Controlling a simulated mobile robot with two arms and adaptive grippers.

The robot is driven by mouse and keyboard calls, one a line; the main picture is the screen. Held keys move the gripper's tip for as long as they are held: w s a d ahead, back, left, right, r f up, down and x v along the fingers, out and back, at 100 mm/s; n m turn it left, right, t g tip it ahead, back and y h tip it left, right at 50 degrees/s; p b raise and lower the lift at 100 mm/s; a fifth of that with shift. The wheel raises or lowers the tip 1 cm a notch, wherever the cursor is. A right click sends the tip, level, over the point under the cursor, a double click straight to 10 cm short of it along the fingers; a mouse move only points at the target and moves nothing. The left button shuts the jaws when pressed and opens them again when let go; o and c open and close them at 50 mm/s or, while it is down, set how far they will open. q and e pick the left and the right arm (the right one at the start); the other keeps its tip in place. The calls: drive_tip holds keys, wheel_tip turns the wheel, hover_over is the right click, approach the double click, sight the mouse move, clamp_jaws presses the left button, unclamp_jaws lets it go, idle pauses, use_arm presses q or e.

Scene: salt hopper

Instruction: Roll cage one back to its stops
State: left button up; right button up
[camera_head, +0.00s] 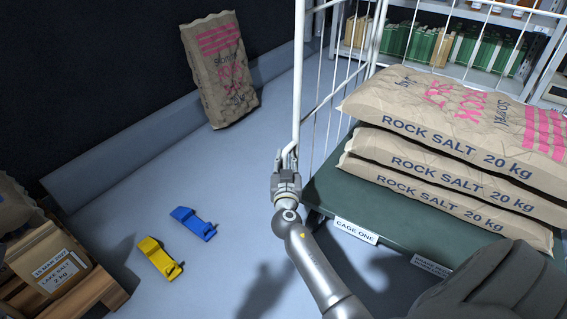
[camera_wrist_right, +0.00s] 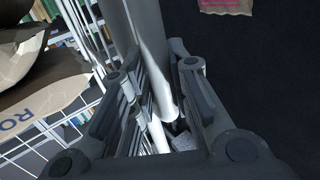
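Cage one stands at the right, with a dark green deck, a label reading CAGE ONE (camera_head: 356,230) and white wire sides (camera_head: 299,75). Several rock salt sacks (camera_head: 440,165) lie stacked on its deck. My right gripper (camera_head: 287,165) is at the cage's near left corner post, low down near the deck. In the right wrist view the white post (camera_wrist_right: 157,132) runs between my fingers, which look closed around it. A blue wedge (camera_head: 194,222) and a yellow wedge (camera_head: 160,258) lie on the floor to the left; I cannot tell whether these are the stops. My left gripper is out of view.
A rock salt sack (camera_head: 219,70) leans upright by the back wall's grey kerb (camera_head: 150,145). A wooden pallet (camera_head: 92,298) with smaller lake salt bags (camera_head: 50,262) is at lower left. Shelves (camera_head: 470,60) stand behind the cage. The floor between wedges and cage is clear.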

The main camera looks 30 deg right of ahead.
drive_tip(key=o, duration=0.3)
drive_tip(key=shift+s+d+r, duration=0.1)
drive_tip(key=shift+d, duration=0.1)
drive_tip(key=shift+a, duration=0.15)
drive_tip(key=shift+s+a, duration=0.1)
drive_tip(key=shift+s, duration=0.05)
drive_tip(key=v, duration=1.1)
drive_tip(key=shift+s+a, duration=0.15)
drive_tip(key=shift+s, duration=0.1)
